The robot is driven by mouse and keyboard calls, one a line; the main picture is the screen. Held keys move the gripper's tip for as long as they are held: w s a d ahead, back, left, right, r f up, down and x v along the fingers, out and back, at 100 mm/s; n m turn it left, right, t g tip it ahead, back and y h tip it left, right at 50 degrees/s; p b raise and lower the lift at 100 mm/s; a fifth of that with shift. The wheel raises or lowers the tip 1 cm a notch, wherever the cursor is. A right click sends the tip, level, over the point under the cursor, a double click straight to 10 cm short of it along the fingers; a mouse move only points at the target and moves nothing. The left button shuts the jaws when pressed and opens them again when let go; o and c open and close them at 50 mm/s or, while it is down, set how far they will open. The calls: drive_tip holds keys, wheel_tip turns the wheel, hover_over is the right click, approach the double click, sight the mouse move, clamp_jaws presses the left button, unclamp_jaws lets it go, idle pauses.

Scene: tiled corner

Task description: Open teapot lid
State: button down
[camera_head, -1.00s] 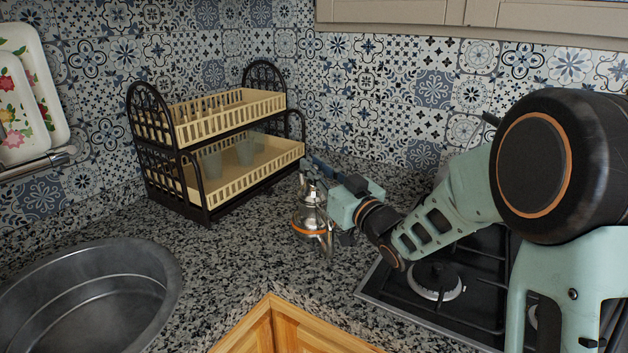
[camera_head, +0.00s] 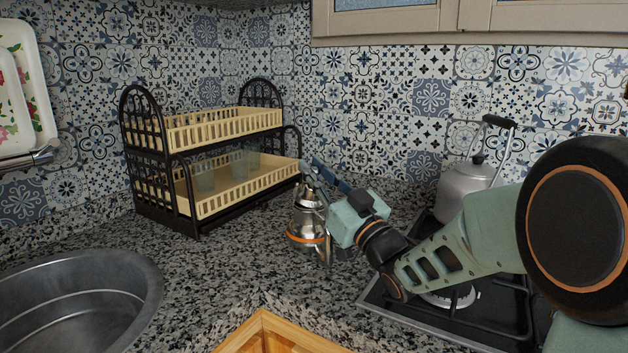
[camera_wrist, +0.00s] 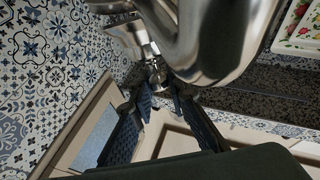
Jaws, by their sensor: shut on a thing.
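A shiny metal teapot (camera_head: 304,228) with an orange band stands on the granite counter in front of the dish rack, in the head view. My gripper (camera_head: 312,174) is at its top, coming from the right. In the wrist view, the fingers of my gripper (camera_wrist: 160,90) are closed around the small knob of the teapot lid (camera_wrist: 157,74). The curved polished metal of the teapot (camera_wrist: 215,45) fills the upper middle there. My gripper partly hides the lid, and I cannot tell whether it is raised from the rim.
A two-tier dish rack (camera_head: 160,205) with glasses stands behind the teapot to the left. A metal kettle (camera_head: 462,186) sits on the stove (camera_head: 490,325) at the right. A round sink (camera_head: 75,300) is at front left. The counter left of the teapot is clear.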

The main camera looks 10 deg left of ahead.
drive_tip(key=c, duration=1.8)
unclamp_jaws()
drive_tip(key=shift+s+d+f, duration=0.2)
drive_tip(key=shift+s+d, duration=0.15)
drive_tip(key=shift+d, duration=0.05)
drive_tip(key=s+d, duration=0.8)
drive_tip(key=shift+s+d, duration=0.15)
drive_tip(key=shift+d, duration=0.25)
